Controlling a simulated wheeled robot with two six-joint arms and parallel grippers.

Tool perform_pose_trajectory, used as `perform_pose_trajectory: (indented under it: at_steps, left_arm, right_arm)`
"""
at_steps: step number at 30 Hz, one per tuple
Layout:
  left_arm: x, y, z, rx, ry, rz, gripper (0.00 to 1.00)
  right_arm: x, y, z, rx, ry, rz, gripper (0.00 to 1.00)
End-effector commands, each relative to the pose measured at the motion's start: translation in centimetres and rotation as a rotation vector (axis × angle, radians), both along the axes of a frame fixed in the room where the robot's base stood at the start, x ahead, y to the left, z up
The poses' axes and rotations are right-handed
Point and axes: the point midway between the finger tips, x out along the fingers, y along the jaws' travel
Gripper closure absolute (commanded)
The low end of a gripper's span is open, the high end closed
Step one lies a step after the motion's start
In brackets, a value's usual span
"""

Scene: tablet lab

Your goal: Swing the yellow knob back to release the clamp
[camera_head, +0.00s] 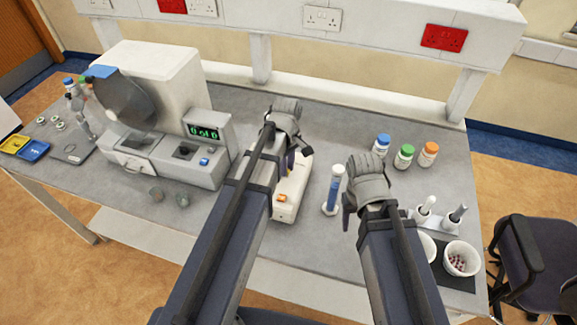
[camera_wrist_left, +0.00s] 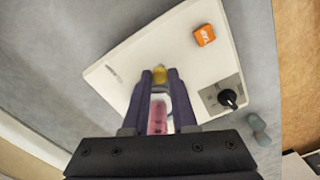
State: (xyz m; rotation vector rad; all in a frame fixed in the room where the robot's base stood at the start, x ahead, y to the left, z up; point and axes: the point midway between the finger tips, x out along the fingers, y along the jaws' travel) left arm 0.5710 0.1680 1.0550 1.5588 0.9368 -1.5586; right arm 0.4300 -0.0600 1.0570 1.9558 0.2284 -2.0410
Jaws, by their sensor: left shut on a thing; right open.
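A white device (camera_head: 289,194) stands on the bench in the middle, partly hidden by my left arm. In the left wrist view, the white device (camera_wrist_left: 190,42) has the yellow knob (camera_wrist_left: 159,75) showing between the fingertips of my left gripper (camera_wrist_left: 161,77). My left gripper (camera_head: 289,160) is over the device, shut on the yellow knob. A pink thing (camera_wrist_left: 157,118) shows behind the knob, between the fingers; I cannot tell what it is. The clamp itself is not clear to see. My right gripper (camera_head: 349,210) is open and empty, to the right of the device.
An orange button (camera_wrist_left: 204,35) and a black dial (camera_wrist_left: 227,98) are on the device. A blue tube in a stand (camera_head: 333,190) is between device and right gripper. Bottles (camera_head: 404,156) stand behind, white bowls (camera_head: 462,257) at right. A large grey machine (camera_head: 165,95) is at left.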

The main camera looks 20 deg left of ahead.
Motion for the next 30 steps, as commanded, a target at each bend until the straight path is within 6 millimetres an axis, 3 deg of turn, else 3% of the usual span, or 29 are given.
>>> perform_pose_trajectory:
  at_steps: [5,6,13,23,30]
  left_arm:
    - [0.0,0.0,0.0,0.0,0.001,0.001,1.0]
    - [0.0,0.0,0.0,0.0,0.001,0.001,0.72]
    - [0.0,0.0,0.0,0.0,0.001,0.002,0.46]
    - [0.0,0.0,0.1,0.0,0.001,0.002,0.45]
    - [0.0,0.0,1.7,0.0,0.001,0.002,0.45]
  right_arm:
    - [0.0,0.0,0.0,0.0,0.0,0.0,0.45]
    - [0.0,0.0,0.0,0.0,0.0,0.0,0.45]
    - [0.0,0.0,0.0,0.0,0.0,0.0,0.45]
    - [0.0,0.0,0.2,0.0,0.0,0.0,0.45]
    - [0.0,0.0,1.7,0.001,0.0,-0.003,0.45]
